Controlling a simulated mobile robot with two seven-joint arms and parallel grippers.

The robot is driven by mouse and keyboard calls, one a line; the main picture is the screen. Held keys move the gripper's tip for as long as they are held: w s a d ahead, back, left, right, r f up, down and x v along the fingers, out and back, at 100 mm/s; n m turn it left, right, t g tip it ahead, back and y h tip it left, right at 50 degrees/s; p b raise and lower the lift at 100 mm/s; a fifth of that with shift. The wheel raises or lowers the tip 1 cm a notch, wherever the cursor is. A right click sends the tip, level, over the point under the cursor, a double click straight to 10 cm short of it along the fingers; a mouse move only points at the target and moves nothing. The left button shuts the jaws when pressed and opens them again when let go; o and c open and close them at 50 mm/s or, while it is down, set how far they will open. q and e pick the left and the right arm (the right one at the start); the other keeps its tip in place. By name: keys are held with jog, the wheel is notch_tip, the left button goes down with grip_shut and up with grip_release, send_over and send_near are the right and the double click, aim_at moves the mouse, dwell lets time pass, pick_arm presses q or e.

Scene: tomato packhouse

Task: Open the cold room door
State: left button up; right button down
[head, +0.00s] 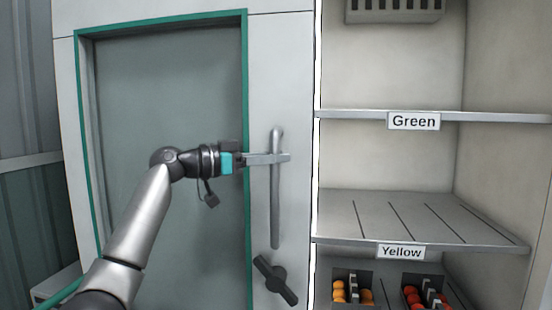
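The cold room door (283,80) is a pale panel in the head view, beside a grey-green area (170,90) edged in teal. A long vertical bar handle (275,210) stands on the pale part, near its right edge. A dark turning lever (275,280) sits tilted below it. My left gripper (278,158) is at the upper part of the bar, its fingers crossing it sideways. The fingers overlap in this view, so I cannot tell whether they are shut on the bar. My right gripper is not in view.
To the right are shelves labelled Green (414,121) and Yellow (401,252). The Yellow shelf (345,215) looks empty. Below it are dark crates with orange (339,291) and red tomatoes (411,296). A slotted grey unit (394,10) is at the top.

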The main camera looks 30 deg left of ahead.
pick_arm(q)
jog(key=o, duration=0.5)
jog(key=shift+c, duration=0.2)
jog(key=b+v, duration=0.3)
jog(key=v, duration=1.2)
jog(key=shift+a, duration=0.15)
jog(key=shift+s, duration=0.1)
